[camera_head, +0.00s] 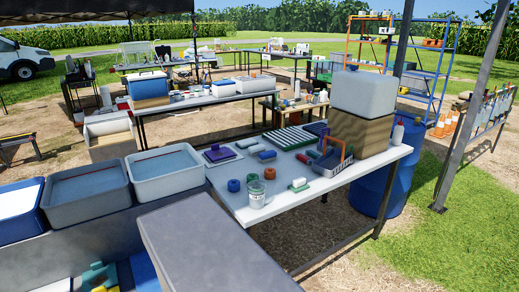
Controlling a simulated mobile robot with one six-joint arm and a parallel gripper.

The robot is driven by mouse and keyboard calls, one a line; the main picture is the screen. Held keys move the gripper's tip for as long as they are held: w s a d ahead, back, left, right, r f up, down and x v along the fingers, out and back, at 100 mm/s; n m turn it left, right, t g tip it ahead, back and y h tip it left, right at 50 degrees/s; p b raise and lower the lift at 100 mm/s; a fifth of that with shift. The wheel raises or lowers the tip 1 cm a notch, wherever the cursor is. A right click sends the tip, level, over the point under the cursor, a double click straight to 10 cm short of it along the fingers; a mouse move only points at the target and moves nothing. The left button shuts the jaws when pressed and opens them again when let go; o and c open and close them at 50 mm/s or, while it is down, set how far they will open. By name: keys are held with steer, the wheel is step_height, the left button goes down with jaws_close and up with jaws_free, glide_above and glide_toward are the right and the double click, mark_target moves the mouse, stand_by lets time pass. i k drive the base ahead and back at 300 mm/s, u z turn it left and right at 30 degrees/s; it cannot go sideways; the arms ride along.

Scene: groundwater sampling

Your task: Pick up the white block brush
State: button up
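A small block with a white top and green underside (299,184) lies on the near white table (285,208), right of a clear jar. It looks like a block brush, but it is too small to be sure. My gripper is not in view.
On the near table stand a clear jar (256,194), a blue round item (234,185), a grey tray (329,160) with a handle, and a wooden box (360,134) under a grey bin. Water-filled tubs (165,173) stand left. A blue barrel (377,192) stands right.

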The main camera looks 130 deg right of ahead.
mark_target(254, 150)
steer(key=z, duration=0.05)
steer(key=k, duration=2.6)
steer(key=z, duration=3.85)
steer(key=i, duration=0.1)
steer(key=u, duration=2.5)
steer(key=i, duration=0.7)
